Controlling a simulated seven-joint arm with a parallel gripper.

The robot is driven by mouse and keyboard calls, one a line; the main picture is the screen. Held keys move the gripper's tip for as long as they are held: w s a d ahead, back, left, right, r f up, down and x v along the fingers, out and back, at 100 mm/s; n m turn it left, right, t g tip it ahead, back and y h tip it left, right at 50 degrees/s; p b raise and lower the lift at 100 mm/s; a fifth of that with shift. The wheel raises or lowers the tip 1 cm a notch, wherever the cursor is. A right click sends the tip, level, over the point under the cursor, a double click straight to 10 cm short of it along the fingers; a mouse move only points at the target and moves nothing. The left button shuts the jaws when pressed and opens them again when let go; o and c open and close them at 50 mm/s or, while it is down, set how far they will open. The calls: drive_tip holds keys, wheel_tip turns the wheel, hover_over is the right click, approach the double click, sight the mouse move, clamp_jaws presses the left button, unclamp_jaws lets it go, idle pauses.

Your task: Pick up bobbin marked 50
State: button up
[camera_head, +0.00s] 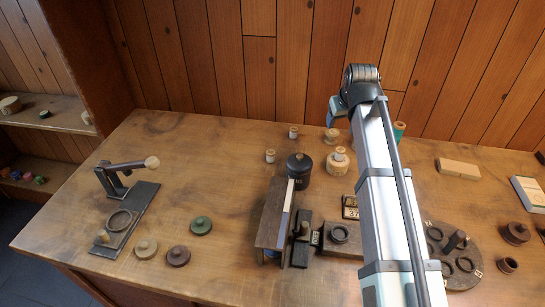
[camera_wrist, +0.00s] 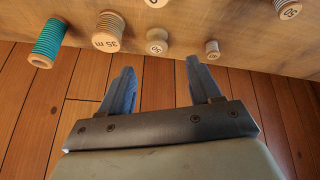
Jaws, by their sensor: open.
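In the wrist view, a pale wooden bobbin (camera_wrist: 288,9), cut by the top edge at the right, bears a mark that looks like 50. A small bobbin (camera_wrist: 212,49) and a wider one (camera_wrist: 157,41) carry marks too small to read surely. A bobbin marked 35 m (camera_wrist: 107,33) stands farther left, beside a teal-wound spool (camera_wrist: 48,42). My gripper (camera_wrist: 160,68) is open and empty, its fingers apart and pointing toward the row. In the head view, pale bobbins (camera_head: 271,156) (camera_head: 294,132) (camera_head: 332,136) stand at the table's back; my arm hides part of that area.
A dark lidded pot (camera_head: 298,170) and a larger pale spool (camera_head: 338,162) stand mid-table. A lever press (camera_head: 122,190) is at left. A dark round holder (camera_head: 455,248) and wooden block (camera_head: 458,167) are at right.

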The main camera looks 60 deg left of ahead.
drive_tip(key=n+g, duration=0.2)
approach(270, 151)
drive_tip(key=v, duration=0.4)
drive_tip(key=x, duration=1.4)
drive_tip(key=shift+d+f, duration=0.1)
drive_tip(key=shift+d, duration=0.05)
drive_tip(key=shift+c, duration=0.4)
drive_tip(key=c, duration=1)
